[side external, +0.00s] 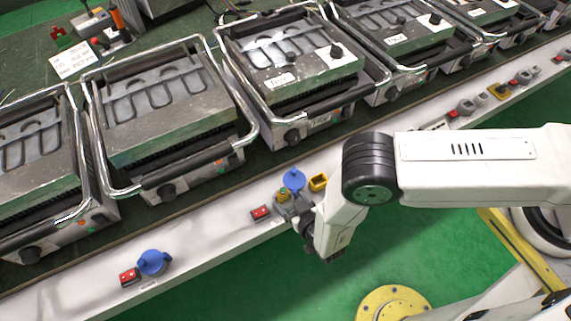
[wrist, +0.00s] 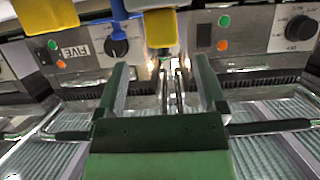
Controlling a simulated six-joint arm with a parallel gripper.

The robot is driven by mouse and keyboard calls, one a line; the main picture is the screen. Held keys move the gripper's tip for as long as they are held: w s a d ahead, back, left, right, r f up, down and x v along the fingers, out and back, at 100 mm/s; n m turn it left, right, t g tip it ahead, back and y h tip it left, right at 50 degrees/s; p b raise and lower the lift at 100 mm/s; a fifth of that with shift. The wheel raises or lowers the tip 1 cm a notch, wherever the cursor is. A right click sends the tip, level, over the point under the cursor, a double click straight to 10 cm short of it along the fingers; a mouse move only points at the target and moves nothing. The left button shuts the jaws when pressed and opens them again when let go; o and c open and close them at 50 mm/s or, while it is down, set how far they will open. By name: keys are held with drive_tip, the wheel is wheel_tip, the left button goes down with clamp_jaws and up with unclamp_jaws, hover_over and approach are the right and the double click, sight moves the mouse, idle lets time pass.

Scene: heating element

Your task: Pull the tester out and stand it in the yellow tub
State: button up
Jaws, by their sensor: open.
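The tester is probably the small yellow piece (side external: 283,195) seated in a grey holder on the white rail, with a blue knob-like piece (side external: 294,180) beside it. The yellow tub (side external: 318,183) is a small open square box just to the right, on the same rail. My gripper (side external: 301,218) is at the rail beside the holder, partly hidden by my wrist. In the wrist view my gripper (wrist: 161,78) has its two green fingers apart. A yellow piece (wrist: 161,28) shows beyond the gap between them; I cannot tell whether they touch it.
Several grills with chrome handles, such as one (side external: 165,110), line the dark bench behind the white rail (side external: 215,245). A red switch (side external: 261,213) is left of the holder. Another blue piece (side external: 152,262) and red switch (side external: 130,277) are further left.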

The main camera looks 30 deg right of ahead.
sight(285, 195)
drive_tip(key=shift+w+f, duration=0.15)
drive_tip(key=shift+w, duration=0.2)
drive_tip(key=shift+x, duration=2.45)
drive_tip(key=shift+a, duration=0.15)
clamp_jaws()
